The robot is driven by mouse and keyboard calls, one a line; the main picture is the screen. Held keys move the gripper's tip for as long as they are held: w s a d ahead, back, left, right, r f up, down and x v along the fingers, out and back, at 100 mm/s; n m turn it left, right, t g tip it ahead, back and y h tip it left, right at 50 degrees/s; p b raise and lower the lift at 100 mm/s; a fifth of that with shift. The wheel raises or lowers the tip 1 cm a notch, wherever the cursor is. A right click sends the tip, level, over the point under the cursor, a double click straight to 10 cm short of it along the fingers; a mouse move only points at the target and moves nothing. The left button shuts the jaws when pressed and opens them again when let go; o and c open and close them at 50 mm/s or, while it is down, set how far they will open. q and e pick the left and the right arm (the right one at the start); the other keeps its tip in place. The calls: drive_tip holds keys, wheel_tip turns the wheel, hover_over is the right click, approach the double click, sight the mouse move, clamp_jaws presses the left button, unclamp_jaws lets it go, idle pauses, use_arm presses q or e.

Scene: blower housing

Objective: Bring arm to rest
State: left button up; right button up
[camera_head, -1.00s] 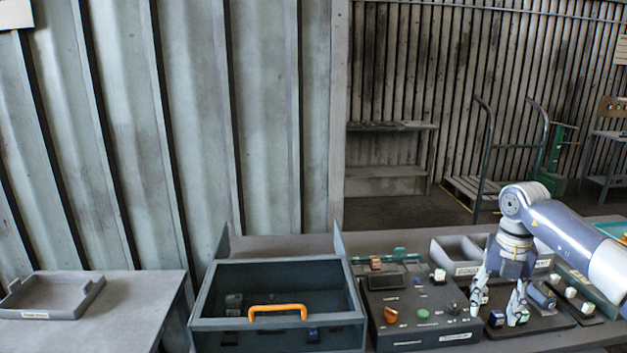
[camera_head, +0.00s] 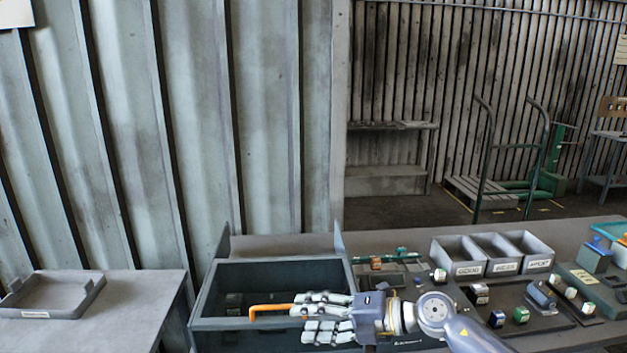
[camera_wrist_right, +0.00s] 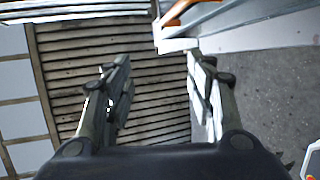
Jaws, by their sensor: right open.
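My right gripper (camera_head: 322,319) is in front of the dark blower housing box (camera_head: 215,292), pointing left, with its fingers open and apart. It overlaps the right end of the box's orange handle (camera_head: 268,310) in the head view, and I cannot tell whether it touches the box. In the right wrist view the two open fingers (camera_wrist_right: 155,95) have nothing between them. An orange piece of the handle (camera_wrist_right: 182,10) shows there at the top, beyond the fingers. My left gripper is not in view.
A grey side table with a shallow tray (camera_head: 52,296) stands at the left. Right of the box are a control panel, mostly hidden by my arm, several small blocks, and a labelled three-bin tray (camera_head: 494,254).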

wheel_tip(320, 180, up, 5)
drive_tip(key=s+a+m+t+y, duration=0.1)
drive_tip(key=a+m+t+y, duration=0.2)
drive_tip(key=m+t, duration=0.1)
drive_tip(key=d+r+m+t+h, duration=0.1)
drive_tip(key=d+m+t+h, duration=0.4)
drive_tip(key=m+t, duration=0.5)
drive_tip(key=s+d+f+m+g+h, duration=0.2)
drive_tip(key=s+d+f+m+h, duration=0.2)
drive_tip(key=d+f+m+h, duration=0.85)
drive_tip(key=s+d+f+m+g, duration=0.2)
drive_tip(key=s+f+g, duration=0.25)
drive_tip(key=s, duration=0.45)
drive_tip(key=s+d+f+m+g, duration=0.15)
drive_tip(key=s+f+g, duration=0.35)
drive_tip(key=s, duration=0.5)
drive_tip(key=s+d+f+m+g, duration=0.25)
drive_tip(key=s+f, duration=0.35)
drive_tip(key=s, duration=0.3)
wheel_tip(320, 180, down, 28)
drive_tip(key=s+r+n+g+b, duration=0.1)
drive_tip(key=s+g, duration=0.1)
drive_tip(key=s+d+f+g, duration=0.1)
drive_tip(key=s+d+f, duration=0.2)
drive_tip(key=s+f, duration=1.3)
drive_tip(key=shift+s+d+f+b, duration=0.2)
drive_tip(key=shift+s+f+b, duration=0.15)
drive_tip(key=shift+s, duration=0.05)
